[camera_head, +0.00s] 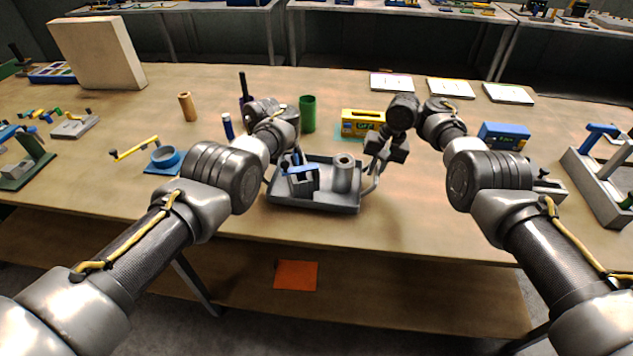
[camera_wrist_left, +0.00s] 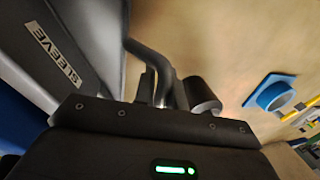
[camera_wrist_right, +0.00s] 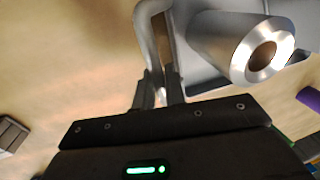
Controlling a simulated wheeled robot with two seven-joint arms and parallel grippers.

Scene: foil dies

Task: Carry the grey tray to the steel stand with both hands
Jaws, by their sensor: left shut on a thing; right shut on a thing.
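The grey tray (camera_head: 315,205) is at the middle of the table near its front edge; I cannot tell whether it touches the tabletop. It holds a grey hollow cylinder (camera_head: 343,178) and a dark block with a blue top (camera_head: 301,178). My left gripper (camera_wrist_left: 160,88) is shut on the tray's left bent handle (camera_wrist_left: 150,52); my arm partly hides it in the head view. My right gripper (camera_wrist_right: 160,88) is shut on the right handle (camera_wrist_right: 147,35), beside the steel cylinder (camera_wrist_right: 240,45). I cannot make out which thing is the steel stand.
A green cylinder (camera_head: 308,113) and a yellow box (camera_head: 362,122) stand behind the tray. A blue box (camera_head: 503,135) and a long light-grey fixture (camera_head: 598,190) are at right. A blue ring (camera_head: 165,157) lies left.

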